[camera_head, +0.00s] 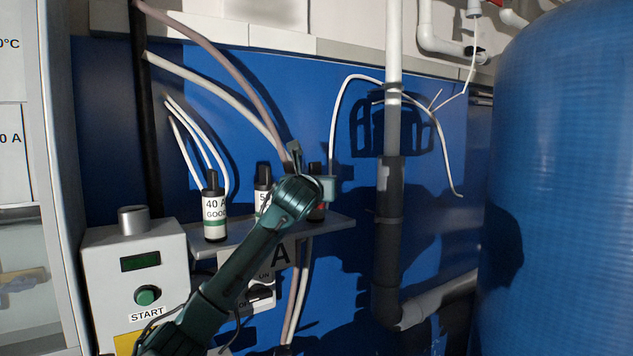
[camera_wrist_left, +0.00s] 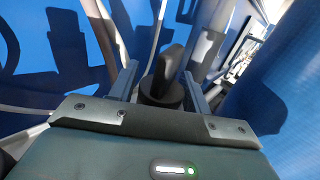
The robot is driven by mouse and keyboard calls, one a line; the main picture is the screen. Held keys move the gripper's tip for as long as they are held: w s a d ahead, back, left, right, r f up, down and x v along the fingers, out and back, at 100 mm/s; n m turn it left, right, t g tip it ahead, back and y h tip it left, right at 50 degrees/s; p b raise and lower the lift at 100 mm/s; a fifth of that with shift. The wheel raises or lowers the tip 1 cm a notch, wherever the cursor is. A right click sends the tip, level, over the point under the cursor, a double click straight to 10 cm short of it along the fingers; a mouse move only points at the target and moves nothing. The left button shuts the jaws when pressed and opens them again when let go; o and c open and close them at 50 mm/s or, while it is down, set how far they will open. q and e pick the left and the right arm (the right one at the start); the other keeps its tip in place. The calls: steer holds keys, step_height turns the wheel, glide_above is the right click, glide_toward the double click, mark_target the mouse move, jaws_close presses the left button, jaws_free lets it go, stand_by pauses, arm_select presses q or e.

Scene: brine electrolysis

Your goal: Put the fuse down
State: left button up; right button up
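My left gripper (camera_head: 310,174) is at the right part of a small grey shelf (camera_head: 338,222). In the left wrist view, its two fingers (camera_wrist_left: 163,78) stand apart on either side of a black-capped fuse (camera_wrist_left: 162,90), with narrow gaps seeming to show beside the cap. In the head view this fuse (camera_head: 316,212) is mostly hidden behind the gripper; a bit of red shows. It looks upright at the shelf, but its base is hidden. A fuse marked "40 A GOOD" (camera_head: 214,212) stands at the shelf's left. Another fuse (camera_head: 262,188), partly hidden, stands beside it. My right gripper is not in view.
A grey box with a green START button (camera_head: 147,295) stands at the left. Loose cables (camera_head: 205,85) hang above and behind the shelf. A vertical grey pipe (camera_head: 390,200) and a large blue tank (camera_head: 565,180) are to the right.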

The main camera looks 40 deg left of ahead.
arm_select(q)
steer(key=shift+o, duration=1.2)
steer(key=shift+r, duration=0.1)
steer(key=b+v, duration=0.2)
steer(key=v, duration=1)
steer(key=shift+b, duration=0.4)
